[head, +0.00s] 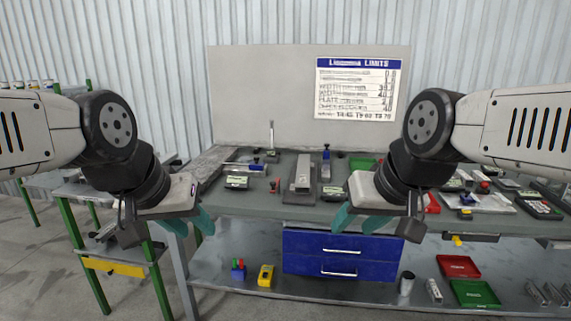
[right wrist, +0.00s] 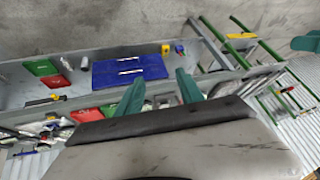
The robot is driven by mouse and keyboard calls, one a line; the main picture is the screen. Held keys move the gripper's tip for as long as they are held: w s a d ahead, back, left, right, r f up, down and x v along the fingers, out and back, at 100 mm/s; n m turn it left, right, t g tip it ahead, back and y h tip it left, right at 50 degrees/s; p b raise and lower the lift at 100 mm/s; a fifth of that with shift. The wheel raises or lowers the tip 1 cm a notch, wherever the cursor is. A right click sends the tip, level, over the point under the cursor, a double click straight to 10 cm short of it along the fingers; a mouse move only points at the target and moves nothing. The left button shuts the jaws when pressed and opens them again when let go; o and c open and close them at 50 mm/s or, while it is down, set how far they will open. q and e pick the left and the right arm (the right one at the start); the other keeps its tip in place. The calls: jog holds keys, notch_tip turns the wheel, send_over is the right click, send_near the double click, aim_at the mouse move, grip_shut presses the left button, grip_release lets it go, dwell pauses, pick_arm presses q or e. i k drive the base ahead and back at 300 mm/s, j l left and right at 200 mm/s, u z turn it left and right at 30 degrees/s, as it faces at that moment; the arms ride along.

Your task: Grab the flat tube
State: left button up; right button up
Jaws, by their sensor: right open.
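A long grey metal piece (head: 301,176) lies lengthwise on the middle of the workbench top (head: 262,205) in the head view. It looks like the flat tube, but its ends are too small to make out. My left gripper (head: 190,222) is open and empty, in front of the bench's left end. My right gripper (head: 358,222) is open and empty, in front of the bench and to the right of the grey piece. Its two teal fingers stand apart in the right wrist view (right wrist: 161,92). Neither gripper touches the grey piece.
Gauges and small tools lie around the grey piece. A blue drawer unit (head: 312,252) hangs below the top. The lower shelf (head: 215,272) holds a yellow item (head: 266,276), a red tray (head: 459,266) and a green tray (head: 474,293). A limits sign (head: 355,88) is on the back panel.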

aim_at(302, 186)
jog(key=i, duration=0.8)
jog(key=i+l, duration=0.15)
jog(key=i, duration=0.65)
